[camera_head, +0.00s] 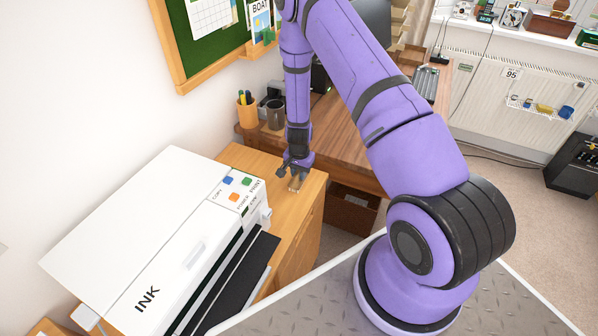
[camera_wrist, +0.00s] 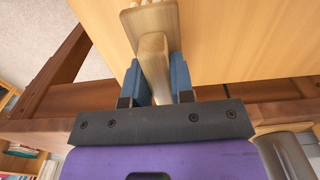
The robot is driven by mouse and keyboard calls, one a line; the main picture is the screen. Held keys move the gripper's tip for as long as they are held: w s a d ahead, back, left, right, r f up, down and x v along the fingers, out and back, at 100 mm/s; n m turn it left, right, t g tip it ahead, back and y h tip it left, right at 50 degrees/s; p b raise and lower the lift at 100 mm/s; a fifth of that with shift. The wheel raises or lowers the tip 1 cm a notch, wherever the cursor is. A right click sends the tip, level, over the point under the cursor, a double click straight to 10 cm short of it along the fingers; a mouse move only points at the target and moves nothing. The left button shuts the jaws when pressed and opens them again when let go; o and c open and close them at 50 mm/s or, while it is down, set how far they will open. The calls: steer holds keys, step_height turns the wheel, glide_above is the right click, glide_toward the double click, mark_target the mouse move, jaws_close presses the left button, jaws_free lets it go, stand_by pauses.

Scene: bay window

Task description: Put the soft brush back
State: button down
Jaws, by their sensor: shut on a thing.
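My gripper (camera_head: 295,168) points down over the wooden cabinet top beside the printer, in the middle of the head view. In the wrist view its two blue fingers (camera_wrist: 158,72) are closed on the sides of a pale wooden handle. The handle belongs to the soft brush (camera_wrist: 153,50), whose wider end and pale bristles reach to the top edge of the picture. In the head view the brush (camera_head: 296,184) is a small pale piece under the fingers. I cannot tell whether it touches the cabinet top (camera_head: 311,184).
The white printer (camera_head: 140,225) stands close on the left. Behind the gripper are an orange pen cup (camera_head: 246,113) and a dark cup (camera_head: 275,115), near the brown desk (camera_head: 345,125). A green board (camera_head: 210,45) hangs on the wall. The cabinet top's right part is clear.

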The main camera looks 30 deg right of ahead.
steer(key=shift+f, duration=0.25)
stand_by(0.7)
steer(key=c, duration=0.9)
jaws_free()
step_height(320, 180, up, 11)
steer(key=shift+f, duration=0.1)
steer(key=s+a+r+n+t, duration=0.1)
steer(key=s+a+r+n, duration=0.1)
steer(key=r, duration=0.8)
steer(key=s+a+r+n+t+y, duration=0.1)
steer(key=s+a+r, duration=0.1)
steer(key=r, duration=0.8)
steer(key=s+a+r+n, duration=0.2)
steer(key=s+r, duration=0.1)
steer(key=r, duration=0.7)
steer(key=s+r+n+t, duration=0.1)
steer(key=s+r+n, duration=0.1)
steer(key=s+r, duration=0.3)
steer(key=s+a+r+n+t, duration=0.1)
steer(key=s+r, duration=0.4)
steer(key=s, duration=0.5)
steer(key=s+a+r+n+t+h, duration=0.1)
steer(key=s+r+n, duration=0.2)
steer(key=s+r, duration=0.2)
steer(key=s, duration=0.3)
steer(key=shift+s+r, duration=0.15)
steer(key=shift+s, duration=0.1)
